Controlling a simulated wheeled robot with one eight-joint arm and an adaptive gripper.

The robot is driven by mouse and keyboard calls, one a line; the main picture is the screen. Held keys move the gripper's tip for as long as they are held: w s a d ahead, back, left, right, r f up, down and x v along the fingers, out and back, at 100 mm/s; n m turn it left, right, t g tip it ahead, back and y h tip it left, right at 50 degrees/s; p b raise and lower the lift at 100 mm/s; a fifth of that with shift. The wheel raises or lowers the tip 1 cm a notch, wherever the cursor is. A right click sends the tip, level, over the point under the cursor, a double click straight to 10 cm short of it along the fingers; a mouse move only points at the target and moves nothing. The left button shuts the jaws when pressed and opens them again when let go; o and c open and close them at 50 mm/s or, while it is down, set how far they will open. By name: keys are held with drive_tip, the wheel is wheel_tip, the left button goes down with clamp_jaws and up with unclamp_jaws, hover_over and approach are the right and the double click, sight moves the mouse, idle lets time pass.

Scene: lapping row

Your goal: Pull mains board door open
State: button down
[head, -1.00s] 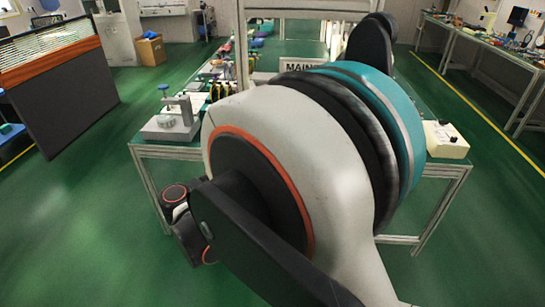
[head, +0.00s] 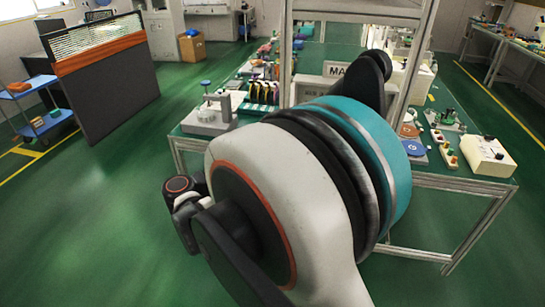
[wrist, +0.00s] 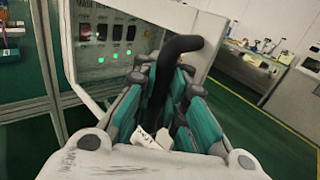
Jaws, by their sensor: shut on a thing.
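In the wrist view, my gripper (wrist: 160,85) is shut on a black curved handle (wrist: 183,45). The handle rises between its teal fingers, and their contact points are partly hidden. The handle is on the white mains board door (wrist: 185,22), which stands swung out from the board (wrist: 92,72). Inside the board, a row of dark switches and several lit green lamps show. In the head view, a sign (head: 337,69) starting "MA" shows behind my arm. My arm hides the gripper, the handle and most of the board there.
A workbench (head: 455,183) with an aluminium frame stands ahead, with a grey press-like device (head: 210,115) on its left and a cream box (head: 487,157) on its right. A dark partition (head: 108,88) and a blue trolley (head: 45,125) stand left. Green floor is clear at the left.

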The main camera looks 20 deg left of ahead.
drive_tip(key=c, duration=1.8)
unclamp_jaws()
drive_tip(key=shift+s+f, duration=0.1)
drive_tip(key=shift+s, duration=0.2)
drive_tip(key=shift+o, duration=1)
drive_tip(key=shift+s+a, duration=0.1)
drive_tip(key=shift+s, duration=0.1)
drive_tip(key=shift+w, duration=0.2)
drive_tip(key=v, duration=1.2)
